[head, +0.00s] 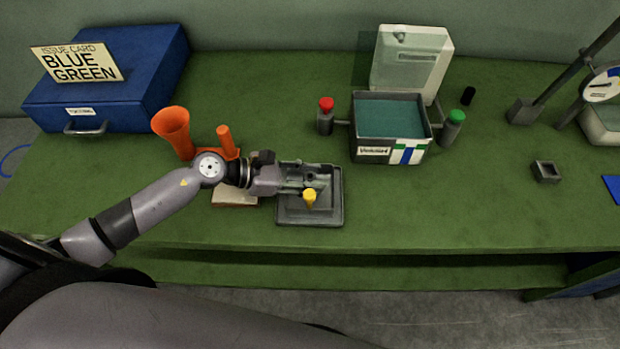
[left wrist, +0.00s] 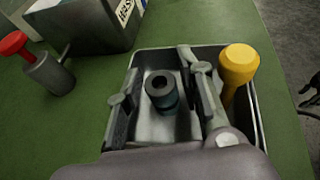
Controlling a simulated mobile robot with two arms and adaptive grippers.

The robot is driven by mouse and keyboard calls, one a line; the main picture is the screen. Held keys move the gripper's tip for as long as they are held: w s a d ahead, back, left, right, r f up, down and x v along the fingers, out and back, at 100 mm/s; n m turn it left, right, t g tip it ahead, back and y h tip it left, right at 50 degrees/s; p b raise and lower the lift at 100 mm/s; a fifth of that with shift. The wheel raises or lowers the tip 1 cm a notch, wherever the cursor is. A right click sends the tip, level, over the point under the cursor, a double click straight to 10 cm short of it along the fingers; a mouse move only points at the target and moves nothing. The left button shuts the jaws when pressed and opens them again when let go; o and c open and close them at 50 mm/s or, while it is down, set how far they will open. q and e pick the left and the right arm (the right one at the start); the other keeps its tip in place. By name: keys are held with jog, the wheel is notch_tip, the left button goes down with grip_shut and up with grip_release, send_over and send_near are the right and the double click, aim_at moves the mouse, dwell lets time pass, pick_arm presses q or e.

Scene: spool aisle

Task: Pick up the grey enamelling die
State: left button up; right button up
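A short dark blue-grey cylinder with a round hole in its top, which looks like the die (left wrist: 165,103), stands upright in the grey tray (left wrist: 257,125) in the left wrist view. My left gripper (left wrist: 158,66) is open, with one finger on each side of the cylinder. A gap shows at the left finger; contact at the right finger is unclear. In the head view my left gripper (head: 310,183) is over the tray (head: 325,218) and hides the cylinder. A yellow-handled piece (left wrist: 238,66) stands in the tray beside the right finger. My right gripper is out of view.
An orange funnel stand (head: 172,130) is left of the tray. A teal-filled box (head: 390,120) stands behind it, between red-topped (head: 325,118) and green-topped (head: 452,127) pieces. A blue case (head: 110,85) is far left. A small square holder (head: 546,171) is right. The front-right bench is clear.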

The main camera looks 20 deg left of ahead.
pick_arm(q)
jog(key=shift+c, duration=0.3)
grip_shut()
jog(key=shift+r, duration=0.1)
